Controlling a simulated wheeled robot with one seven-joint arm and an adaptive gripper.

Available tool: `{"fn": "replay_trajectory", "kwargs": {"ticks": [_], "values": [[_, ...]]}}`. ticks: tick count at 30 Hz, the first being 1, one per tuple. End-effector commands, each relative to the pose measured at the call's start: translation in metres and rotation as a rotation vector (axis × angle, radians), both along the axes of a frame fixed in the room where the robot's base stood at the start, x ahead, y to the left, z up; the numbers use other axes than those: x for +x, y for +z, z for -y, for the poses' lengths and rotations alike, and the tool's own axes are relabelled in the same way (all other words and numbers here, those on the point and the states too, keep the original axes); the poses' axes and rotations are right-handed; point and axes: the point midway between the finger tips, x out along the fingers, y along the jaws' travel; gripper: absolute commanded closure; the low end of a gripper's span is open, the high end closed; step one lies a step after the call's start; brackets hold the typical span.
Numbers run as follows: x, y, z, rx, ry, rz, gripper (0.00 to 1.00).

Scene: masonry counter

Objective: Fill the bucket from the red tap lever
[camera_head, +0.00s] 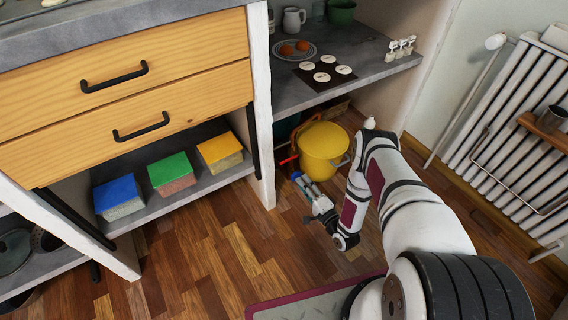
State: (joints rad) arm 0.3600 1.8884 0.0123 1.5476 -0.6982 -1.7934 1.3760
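A yellow bucket (324,147) stands on the wooden floor, partly under the counter's right-hand section. Its inside and any water in it cannot be made out. A small red bar (287,161) shows just left of the bucket, near the white post; it looks like the tap lever. The tap's spout is not clear. My gripper (299,179) points up and left, low in front of the bucket, with its tips just below the red bar. Whether it touches the bar, and how far its fingers are apart, is too small to tell.
A dark teal object (286,126) is partly hidden behind the white post (262,105). Drawers (120,85) and a low shelf with several coloured boxes (172,173) are at left. A radiator (515,120) is at right. Floor left of my gripper is clear.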

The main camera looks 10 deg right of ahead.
Motion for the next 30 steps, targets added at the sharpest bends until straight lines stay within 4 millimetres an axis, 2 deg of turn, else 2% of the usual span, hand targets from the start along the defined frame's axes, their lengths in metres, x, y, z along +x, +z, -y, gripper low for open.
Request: {"fn": "replay_trajectory", "kwargs": {"ticks": [5, 18, 24, 30], "values": [[0.022, 0.001, -0.008, -0.001, 0.002, 0.004, 0.67], [0.101, 0.000, -0.033, -0.003, 0.002, 0.003, 0.67], [0.122, 0.000, -0.040, -0.003, 0.002, 0.001, 0.67], [0.129, 0.001, -0.042, -0.002, 0.000, 0.000, 0.67]]}}
